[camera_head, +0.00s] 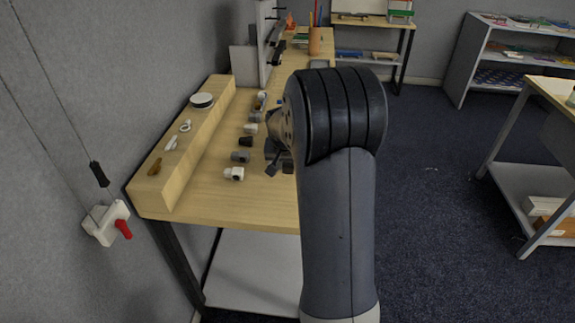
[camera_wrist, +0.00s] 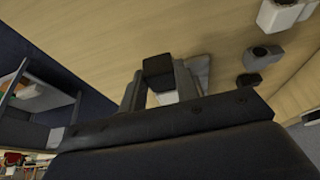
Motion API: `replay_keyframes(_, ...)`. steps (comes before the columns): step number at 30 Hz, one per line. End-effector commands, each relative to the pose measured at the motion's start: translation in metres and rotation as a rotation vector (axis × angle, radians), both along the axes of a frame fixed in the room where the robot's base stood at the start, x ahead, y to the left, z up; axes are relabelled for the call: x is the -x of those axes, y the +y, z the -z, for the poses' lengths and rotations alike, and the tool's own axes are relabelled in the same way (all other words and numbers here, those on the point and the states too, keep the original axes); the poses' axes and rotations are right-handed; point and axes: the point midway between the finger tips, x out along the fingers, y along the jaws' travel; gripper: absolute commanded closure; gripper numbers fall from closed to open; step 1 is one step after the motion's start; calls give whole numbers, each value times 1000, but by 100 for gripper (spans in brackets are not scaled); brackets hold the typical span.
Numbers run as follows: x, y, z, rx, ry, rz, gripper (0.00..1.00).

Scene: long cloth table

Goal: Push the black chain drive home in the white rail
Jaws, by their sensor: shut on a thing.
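My gripper (camera_head: 279,166) is low over the wooden table, just right of a row of small parts, partly hidden by my arm. In the wrist view my gripper (camera_wrist: 158,84) is shut on a black block, which I take for the black chain drive (camera_wrist: 157,67). A whitish surface shows just below the block between the fingers; I cannot tell what it belongs to. A pale grey piece (camera_wrist: 199,68) shows beside the right finger. I cannot surely pick out the white rail, nor tell whether the drive touches it.
White (camera_head: 234,173), grey (camera_head: 240,157) and black (camera_head: 246,142) parts stand in a row left of my gripper. A raised wooden ledge (camera_head: 190,150) runs along the wall, bearing a round white-topped item (camera_head: 202,99). A pencil cup (camera_head: 315,40) stands at the far end.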

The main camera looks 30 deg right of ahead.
Motion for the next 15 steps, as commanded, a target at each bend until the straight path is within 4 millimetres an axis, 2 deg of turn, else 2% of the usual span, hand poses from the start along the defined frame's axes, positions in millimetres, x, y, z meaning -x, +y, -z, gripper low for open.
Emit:
replay_keyframes(8, -6, -4, -1, 0, -2, 0, 92)
replay_keyframes(9, -6, -4, -1, 0, -2, 0, 68)
replay_keyframes(15, -6, -4, 0, 1, -1, 0, 51)
